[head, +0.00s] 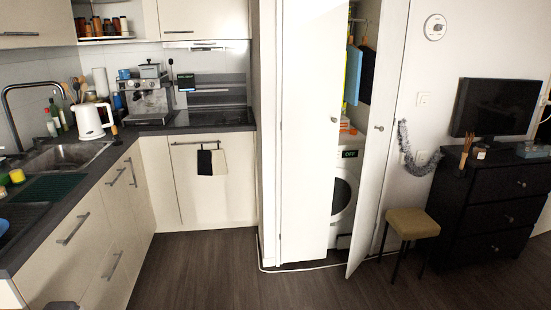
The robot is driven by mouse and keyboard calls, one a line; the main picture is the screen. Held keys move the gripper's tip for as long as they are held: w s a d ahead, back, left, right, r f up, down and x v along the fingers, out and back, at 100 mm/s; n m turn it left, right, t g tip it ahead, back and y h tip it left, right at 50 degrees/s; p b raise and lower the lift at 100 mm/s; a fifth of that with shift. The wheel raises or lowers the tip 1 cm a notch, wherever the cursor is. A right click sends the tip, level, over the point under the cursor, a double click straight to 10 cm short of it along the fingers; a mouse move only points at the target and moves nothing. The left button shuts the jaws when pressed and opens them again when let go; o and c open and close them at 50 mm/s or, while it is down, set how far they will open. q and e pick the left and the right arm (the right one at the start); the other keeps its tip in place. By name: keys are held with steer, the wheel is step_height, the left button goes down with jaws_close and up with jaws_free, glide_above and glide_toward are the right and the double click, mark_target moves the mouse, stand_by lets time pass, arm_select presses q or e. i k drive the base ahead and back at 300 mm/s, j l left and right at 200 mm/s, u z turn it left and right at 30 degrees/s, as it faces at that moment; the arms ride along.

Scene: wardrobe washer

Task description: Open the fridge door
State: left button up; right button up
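No appliance in the head view can be clearly identified as a fridge. A white cabinet front (215,195) below the counter has a dark bar handle with a black and white towel (211,162) hanging on it, and it is shut. I cannot tell whether a fridge is behind it. A tall white wardrobe stands in the middle; its left door (306,140) is shut and its right door (383,140) is ajar. A washing machine (342,200) shows in the gap. Neither of my grippers is in view.
White drawers (80,235) with bar handles line the left counter, which holds a sink (62,157) and a kettle (92,120). A stool (410,223) and a black dresser (490,205) stand at right. The wooden floor (210,275) is clear in front.

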mark_target(214, 173)
steer(key=i+u, duration=0.15)
steer(key=i, duration=0.4)
steer(key=i+l+u, duration=0.15)
steer(key=i, duration=0.35)
steer(key=i+l+u, duration=0.15)
steer(key=i, duration=0.4)
steer(key=i+l+u, duration=0.15)
steer(key=i, duration=0.35)
